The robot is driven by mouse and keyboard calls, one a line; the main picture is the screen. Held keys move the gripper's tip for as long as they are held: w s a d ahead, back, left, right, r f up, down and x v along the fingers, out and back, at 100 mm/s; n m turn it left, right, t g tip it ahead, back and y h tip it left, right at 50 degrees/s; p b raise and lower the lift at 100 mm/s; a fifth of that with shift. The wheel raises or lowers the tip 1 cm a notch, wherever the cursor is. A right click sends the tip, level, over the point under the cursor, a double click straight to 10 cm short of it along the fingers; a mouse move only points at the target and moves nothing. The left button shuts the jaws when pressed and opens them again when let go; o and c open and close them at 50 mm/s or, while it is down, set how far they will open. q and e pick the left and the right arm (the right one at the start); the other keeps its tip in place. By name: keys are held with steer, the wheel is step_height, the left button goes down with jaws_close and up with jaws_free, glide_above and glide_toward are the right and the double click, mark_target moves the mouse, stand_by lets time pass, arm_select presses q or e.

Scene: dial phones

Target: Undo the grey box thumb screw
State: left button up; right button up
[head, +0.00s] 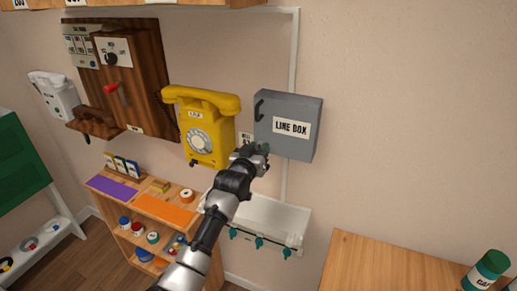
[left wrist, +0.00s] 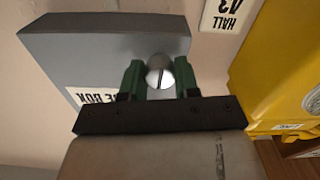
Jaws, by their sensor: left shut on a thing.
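The grey line box (head: 286,125) hangs on the wall with a "LINE BOX" label and a dark handle on its front. It also fills the upper left of the left wrist view (left wrist: 110,38). My left gripper (head: 261,150) is at the lower left corner of the box. In the left wrist view its green fingers (left wrist: 160,80) stand on either side of the screw head, shut on it. The screw is hidden in the head view. My right gripper is not in view.
A yellow dial phone (head: 205,125) hangs just left of the box. A white shelf with teal hooks (head: 262,218) is below. A wooden shelf unit (head: 155,208) holds small tins. A wooden table (head: 385,268) with a green jar stands at the lower right.

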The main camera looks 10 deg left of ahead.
arm_select(q)
steer(key=shift+f+n, duration=0.15)
steer(key=shift+n, duration=0.45)
steer(key=o, duration=0.9)
steer(key=shift+o, duration=0.2)
steer(key=shift+s, duration=0.1)
steer(key=s+a+b, duration=0.1)
steer(key=s+a, duration=0.1)
steer(key=s, duration=0.8)
steer(key=shift+s+b, duration=0.2)
steer(key=shift+b, duration=0.15)
